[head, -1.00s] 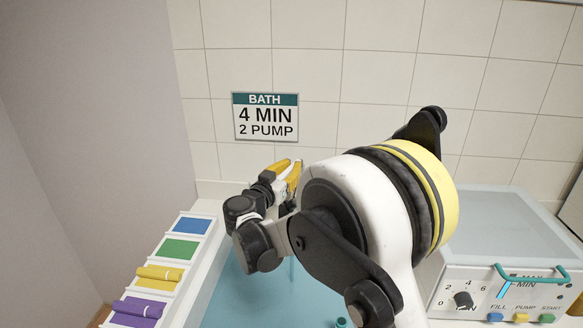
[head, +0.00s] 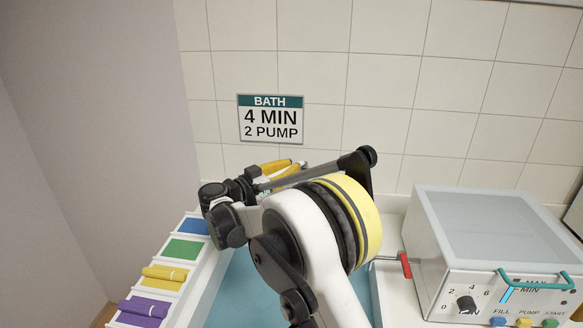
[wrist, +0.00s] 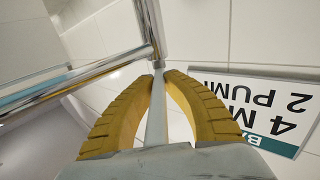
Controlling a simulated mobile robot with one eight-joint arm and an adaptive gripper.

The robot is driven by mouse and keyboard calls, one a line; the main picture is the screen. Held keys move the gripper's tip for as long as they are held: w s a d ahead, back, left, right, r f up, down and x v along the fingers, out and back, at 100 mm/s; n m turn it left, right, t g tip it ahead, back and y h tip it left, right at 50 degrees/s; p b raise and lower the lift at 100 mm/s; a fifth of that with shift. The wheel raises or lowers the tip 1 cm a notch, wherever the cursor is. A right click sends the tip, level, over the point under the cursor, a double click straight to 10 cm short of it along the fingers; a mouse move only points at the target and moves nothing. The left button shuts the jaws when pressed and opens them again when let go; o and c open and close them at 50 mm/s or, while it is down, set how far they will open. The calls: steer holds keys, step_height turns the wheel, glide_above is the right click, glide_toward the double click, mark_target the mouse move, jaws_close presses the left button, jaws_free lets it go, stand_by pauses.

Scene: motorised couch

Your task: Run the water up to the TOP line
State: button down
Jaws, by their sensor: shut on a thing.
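A white machine (head: 440,275) with a grey lid stands at the right in the head view. Its front has a dial (head: 467,303), a gauge (head: 507,293) marked MAX and MIN, and blue FILL (head: 498,322), yellow PUMP (head: 525,322) and green START (head: 550,322) buttons. A blue strip shows beside MIN; a teal handle partly covers the MAX mark. My gripper (head: 292,165) is far left of the machine, near the tiled wall. In the wrist view its yellow fingers (wrist: 160,80) are shut on a thin grey bar (wrist: 157,115), which meets chrome tubes (wrist: 100,70).
A BATH sign (head: 271,119) hangs on the wall. A red-handled lever (head: 405,265) stands left of the machine.

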steer(key=c, duration=1.4)
jaws_free()
steer(key=v, duration=1.2)
